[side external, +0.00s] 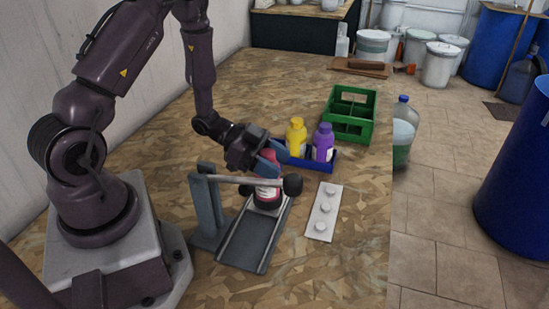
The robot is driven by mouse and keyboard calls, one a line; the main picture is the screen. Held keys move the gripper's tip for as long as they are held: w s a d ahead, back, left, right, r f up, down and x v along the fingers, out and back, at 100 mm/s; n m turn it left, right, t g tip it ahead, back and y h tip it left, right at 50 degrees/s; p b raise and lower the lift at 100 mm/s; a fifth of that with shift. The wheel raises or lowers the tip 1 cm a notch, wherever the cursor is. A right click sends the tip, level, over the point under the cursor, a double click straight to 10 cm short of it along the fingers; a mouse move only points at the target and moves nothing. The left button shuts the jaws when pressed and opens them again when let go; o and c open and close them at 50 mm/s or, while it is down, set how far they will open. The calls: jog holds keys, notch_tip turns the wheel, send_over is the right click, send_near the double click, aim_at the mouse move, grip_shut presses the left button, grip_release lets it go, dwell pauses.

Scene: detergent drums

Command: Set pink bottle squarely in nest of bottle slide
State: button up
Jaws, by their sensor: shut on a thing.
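The pink bottle (267,193) stands about upright at the far end of the bottle slide (247,243), partly hidden by the slide's grey crossbar and by my gripper. My gripper (268,166) comes down from the upper left and is shut on the bottle's upper part. The bottle's base looks to be at the nest end of the slide, but I cannot tell from this view whether it sits squarely or fully down. The slide is a dark grey tray with rails and a grey post on its left carrying the crossbar with a black knob.
A blue tray (322,166) behind holds a yellow bottle (296,139) and a purple bottle (323,143). A green crate (350,114) stands farther back. A white plate with round knobs (324,211) lies right of the slide. A clear bottle (403,130) shows at the table's right edge.

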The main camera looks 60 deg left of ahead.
jog(key=shift+f, duration=0.55)
jog(key=o, duration=1.4)
jog(key=shift+s, duration=0.1)
jog(key=v, duration=1.2)
jog(key=shift+s+a+r, duration=0.2)
jog(key=shift+s+a, duration=0.05)
jog(key=shift+a, duration=0.05)
